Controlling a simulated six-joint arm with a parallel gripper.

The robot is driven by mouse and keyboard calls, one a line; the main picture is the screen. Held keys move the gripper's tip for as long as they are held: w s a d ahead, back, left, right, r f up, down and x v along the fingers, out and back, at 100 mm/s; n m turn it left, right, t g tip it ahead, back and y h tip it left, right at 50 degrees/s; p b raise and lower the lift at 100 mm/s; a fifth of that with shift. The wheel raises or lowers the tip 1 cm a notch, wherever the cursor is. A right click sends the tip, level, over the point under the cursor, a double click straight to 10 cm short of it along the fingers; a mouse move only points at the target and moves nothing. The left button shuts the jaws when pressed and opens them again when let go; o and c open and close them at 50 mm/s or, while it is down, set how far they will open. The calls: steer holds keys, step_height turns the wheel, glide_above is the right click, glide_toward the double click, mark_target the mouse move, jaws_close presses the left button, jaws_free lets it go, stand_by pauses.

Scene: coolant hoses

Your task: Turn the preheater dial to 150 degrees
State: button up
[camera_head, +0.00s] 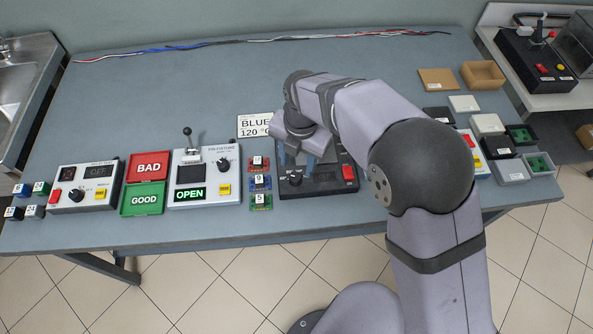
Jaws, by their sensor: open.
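A dark box (325,189) stands at the front middle of the table, with a red button (348,173) on its right and a small dark knob (296,180) at its front left. It sits under my gripper and is probably the preheater; its label and any dial scale are too small to read. My gripper (297,163) points down over the left part of this box, its bluish fingers apart and empty. The fingertips look close to the knob, but I cannot tell whether they touch it. My wrist and forearm hide the back of the box.
A card (254,125) reading BLUE 120 °C lies behind the box. Left are numbered small blocks (260,182), a white fixture (207,198) showing OPEN, BAD (149,166) and GOOD (145,199) trays, and a white unit (86,187) showing OFF.

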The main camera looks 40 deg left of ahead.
mark_target(296, 176)
steer(key=shift+a+f+p, duration=0.1)
steer(key=shift+f+p, duration=0.65)
steer(key=shift+f, duration=2.05)
steer(key=shift+c, duration=0.5)
steer(key=c, duration=0.9)
